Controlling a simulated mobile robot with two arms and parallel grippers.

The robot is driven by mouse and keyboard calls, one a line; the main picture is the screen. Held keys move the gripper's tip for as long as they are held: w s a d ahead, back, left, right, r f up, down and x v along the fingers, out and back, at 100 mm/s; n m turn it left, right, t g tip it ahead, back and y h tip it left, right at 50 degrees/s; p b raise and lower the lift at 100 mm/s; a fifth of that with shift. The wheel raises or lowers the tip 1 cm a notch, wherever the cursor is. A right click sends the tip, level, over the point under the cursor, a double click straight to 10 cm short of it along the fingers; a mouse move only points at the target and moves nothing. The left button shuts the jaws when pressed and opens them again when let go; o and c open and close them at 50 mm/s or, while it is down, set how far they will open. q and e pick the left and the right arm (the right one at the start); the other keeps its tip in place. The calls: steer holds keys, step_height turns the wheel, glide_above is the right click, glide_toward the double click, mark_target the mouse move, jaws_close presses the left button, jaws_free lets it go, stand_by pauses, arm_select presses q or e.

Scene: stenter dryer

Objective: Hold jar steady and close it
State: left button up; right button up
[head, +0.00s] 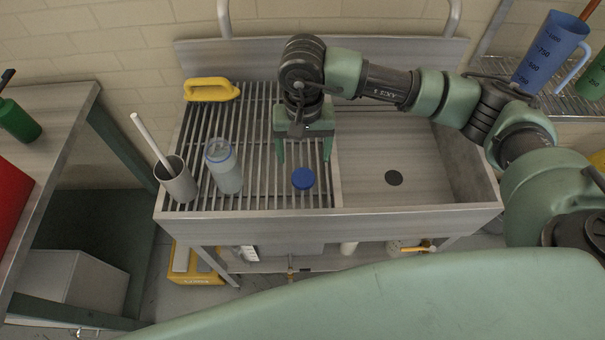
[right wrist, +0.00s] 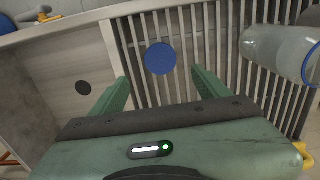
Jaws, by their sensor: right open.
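The jar (head: 223,168) is clear with a blue rim and stands upright on the slatted drainboard (head: 255,197). No lid shows on its top. In the right wrist view the jar (right wrist: 280,52) is at the upper right. The round blue lid (head: 303,178) lies on the slats to the right of the jar. My right gripper (head: 304,163) is open and empty, pointing down behind and above the lid. In the right wrist view the lid (right wrist: 160,58) appears between the two fingers, slightly beyond the tips, with no contact seen. My left gripper is not in view.
A grey cup (head: 178,186) with a white stick stands left of the jar. A yellow-handled brush (head: 211,89) lies at the back left of the slats. An empty sink basin (head: 400,160) with a drain is on the right. Blue measuring jug (head: 552,50) sits on the rack.

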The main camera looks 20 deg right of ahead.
mark_target(303, 176)
steer(key=shift+f, duration=0.25)
steer(key=shift+a+f+p, duration=0.1)
steer(key=shift+f+p, duration=0.35)
steer(key=shift+f, duration=0.6)
step_height(303, 176, down, 4)
steer(key=p, duration=0.3)
steer(key=shift+f, duration=0.6)
steer(key=c, duration=1.4)
